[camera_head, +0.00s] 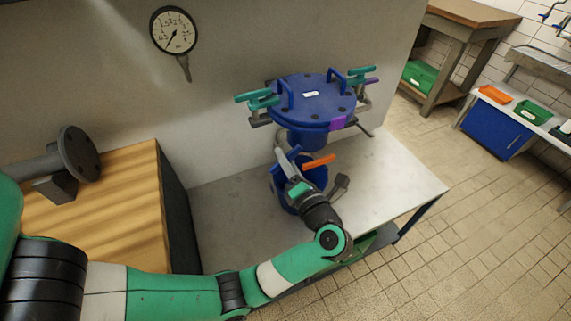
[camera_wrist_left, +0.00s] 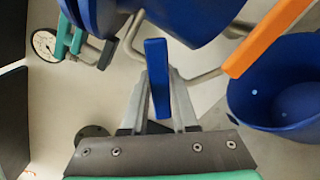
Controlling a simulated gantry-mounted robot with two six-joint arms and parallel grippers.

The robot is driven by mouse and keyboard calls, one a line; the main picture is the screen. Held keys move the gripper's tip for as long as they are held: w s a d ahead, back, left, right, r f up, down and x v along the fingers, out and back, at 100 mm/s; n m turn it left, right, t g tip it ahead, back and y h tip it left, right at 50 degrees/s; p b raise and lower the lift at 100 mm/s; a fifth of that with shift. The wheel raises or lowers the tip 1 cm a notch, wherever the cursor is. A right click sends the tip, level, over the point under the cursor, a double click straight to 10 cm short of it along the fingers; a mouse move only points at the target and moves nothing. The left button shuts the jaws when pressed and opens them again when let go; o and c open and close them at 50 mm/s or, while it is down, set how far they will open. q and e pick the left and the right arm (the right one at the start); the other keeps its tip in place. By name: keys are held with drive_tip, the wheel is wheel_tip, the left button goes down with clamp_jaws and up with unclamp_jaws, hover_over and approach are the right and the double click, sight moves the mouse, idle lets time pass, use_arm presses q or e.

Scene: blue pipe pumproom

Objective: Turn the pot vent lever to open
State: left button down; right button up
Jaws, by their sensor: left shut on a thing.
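The blue pot (camera_head: 312,103) stands above a pale worktop with its lid closed, and its underside fills the top of the left wrist view (camera_wrist_left: 205,12). My left gripper (camera_head: 286,163) is under the pot. In the left wrist view its fingers (camera_wrist_left: 160,85) are shut on a blue lever (camera_wrist_left: 156,60), which lies between them lengthwise. An orange lever (camera_head: 320,161) is to the right of the gripper, apart from it; it also shows in the left wrist view (camera_wrist_left: 268,38). I cannot tell from a label which lever is the vent. My right gripper is not in view.
A blue bucket (camera_head: 316,176) stands close beside my left gripper. Teal clamp handles (camera_head: 258,98) stick out at the pot's rim. A pressure gauge (camera_head: 174,31) hangs on the wall. A flanged pipe (camera_head: 78,153) lies on the wooden bench at left. The worktop's right part (camera_head: 405,190) is clear.

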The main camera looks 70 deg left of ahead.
use_arm(q)
drive_tip(key=n+b, duration=0.2)
drive_tip(key=n, duration=0.1)
drive_tip(key=n+b, duration=0.3)
drive_tip(key=shift+f+n, duration=0.2)
drive_tip(key=shift+n, duration=0.1)
drive_tip(key=shift+r+n+b, duration=0.15)
drive_tip(key=shift+n+b, duration=0.6)
drive_tip(key=shift+n, duration=0.45)
drive_tip(key=shift+r+n, duration=0.1)
drive_tip(key=shift+n, duration=0.8)
drive_tip(key=c, duration=0.7)
unclamp_jaws()
